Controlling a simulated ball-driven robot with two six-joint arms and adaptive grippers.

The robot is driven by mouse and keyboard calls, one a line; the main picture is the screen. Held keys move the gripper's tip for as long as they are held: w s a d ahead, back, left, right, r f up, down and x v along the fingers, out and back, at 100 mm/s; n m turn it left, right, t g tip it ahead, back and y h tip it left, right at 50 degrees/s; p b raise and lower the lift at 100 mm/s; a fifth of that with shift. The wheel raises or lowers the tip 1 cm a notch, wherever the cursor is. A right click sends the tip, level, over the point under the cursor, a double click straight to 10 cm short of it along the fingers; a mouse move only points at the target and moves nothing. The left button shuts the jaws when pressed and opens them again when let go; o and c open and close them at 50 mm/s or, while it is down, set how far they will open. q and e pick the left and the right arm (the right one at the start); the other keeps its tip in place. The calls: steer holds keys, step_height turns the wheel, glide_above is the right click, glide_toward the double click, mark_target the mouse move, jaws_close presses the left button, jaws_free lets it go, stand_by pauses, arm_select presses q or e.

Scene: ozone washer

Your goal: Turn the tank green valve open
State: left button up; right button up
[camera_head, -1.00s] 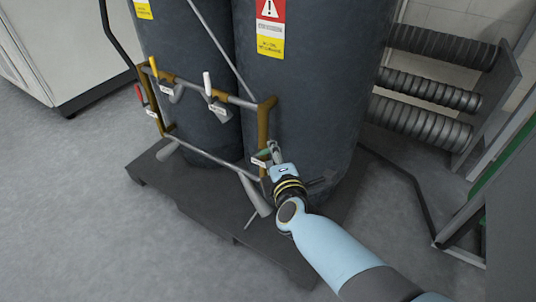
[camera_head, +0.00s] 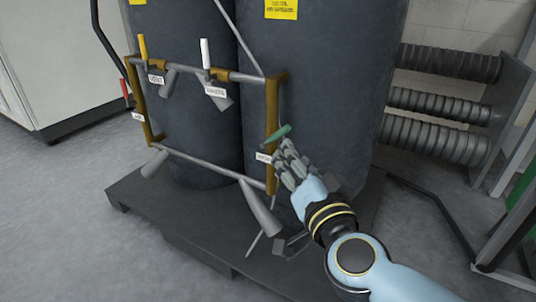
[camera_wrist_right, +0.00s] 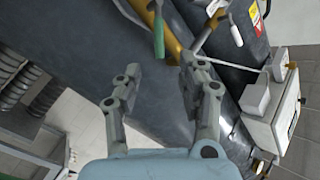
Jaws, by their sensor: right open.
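The green valve handle (camera_head: 277,133) sits on the right upright of the brown and grey pipe frame, in front of the dark tank (camera_head: 315,85). It slants up to the right. My right gripper (camera_head: 284,157) is just below it, with its fingers pointing up toward it. In the right wrist view the green handle (camera_wrist_right: 158,35) hangs beyond the fingertips, roughly in line with the gap between them. My right gripper (camera_wrist_right: 163,70) is open and empty, and I see no contact with the handle. My left gripper is not in view.
A yellow handle (camera_head: 142,47), a white handle (camera_head: 205,53) and a red handle (camera_head: 124,89) are on the same frame. The tanks stand on a dark pallet (camera_head: 140,205). Ribbed cylinders (camera_head: 435,138) are at the right. Floor is clear at the left.

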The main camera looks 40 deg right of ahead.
mark_target(282, 136)
steer(key=x, duration=0.9)
steer(key=shift+w+d+f+b, duration=0.1)
steer(key=shift+w+b, duration=0.05)
steer(key=shift+b, duration=0.15)
steer(key=shift+w+d, duration=0.25)
steer(key=shift+w, duration=0.35)
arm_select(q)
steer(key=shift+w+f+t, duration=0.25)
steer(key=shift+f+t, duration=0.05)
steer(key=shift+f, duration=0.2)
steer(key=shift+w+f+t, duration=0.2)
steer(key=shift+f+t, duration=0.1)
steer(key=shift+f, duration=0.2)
arm_select(e)
jaws_close()
